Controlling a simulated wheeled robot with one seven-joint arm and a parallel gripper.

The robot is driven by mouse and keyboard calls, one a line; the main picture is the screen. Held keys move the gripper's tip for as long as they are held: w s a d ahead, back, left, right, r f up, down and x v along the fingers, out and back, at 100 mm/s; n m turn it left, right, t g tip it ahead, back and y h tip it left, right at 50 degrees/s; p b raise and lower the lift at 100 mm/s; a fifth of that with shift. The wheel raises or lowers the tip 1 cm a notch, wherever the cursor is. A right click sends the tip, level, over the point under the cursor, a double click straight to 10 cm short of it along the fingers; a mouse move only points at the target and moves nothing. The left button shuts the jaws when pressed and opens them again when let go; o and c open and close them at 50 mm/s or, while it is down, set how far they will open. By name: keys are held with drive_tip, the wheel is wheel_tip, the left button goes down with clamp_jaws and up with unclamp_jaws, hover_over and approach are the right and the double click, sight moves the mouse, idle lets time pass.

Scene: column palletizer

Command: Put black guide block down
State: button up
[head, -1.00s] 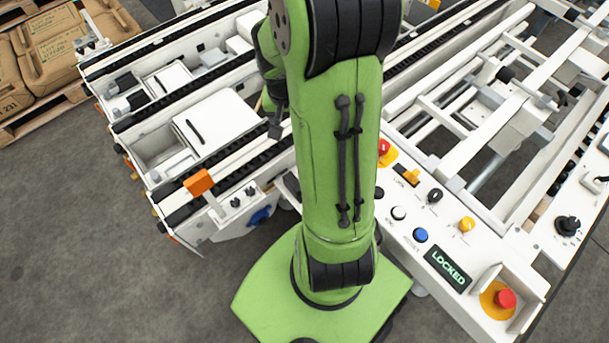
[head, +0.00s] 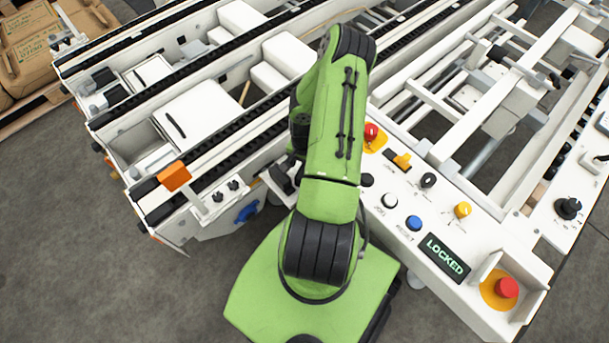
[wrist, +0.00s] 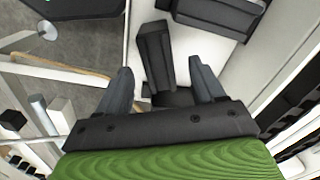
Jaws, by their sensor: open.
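In the wrist view, a black guide block (wrist: 155,55) lies between the two fingers of my gripper (wrist: 160,72). The fingers are open, with a gap on each side of the block. The block rests on a white tray-like surface (wrist: 200,48), its lower end close to the gripper's palm. A second black block (wrist: 220,10) lies beyond it to the upper right. In the head view, a dark block (head: 282,178) shows on a small white shelf left of my arm; I cannot tell which block it is. My arm hides most of the gripper there.
A white control panel with a LOCKED display (head: 445,254) and a red emergency button (head: 507,288) stands to the right. White conveyor rails with black chains run behind. An orange sensor box (head: 174,177) sticks up at the left. Open floor lies at lower left.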

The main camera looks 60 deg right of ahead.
wheel_tip(320, 180, down, 5)
drive_tip(key=shift+d+f+b, duration=0.1)
drive_tip(key=shift+b, duration=1.05)
drive_tip(key=c, duration=1.2)
wheel_tip(320, 180, up, 10)
drive_tip(key=p, duration=0.4)
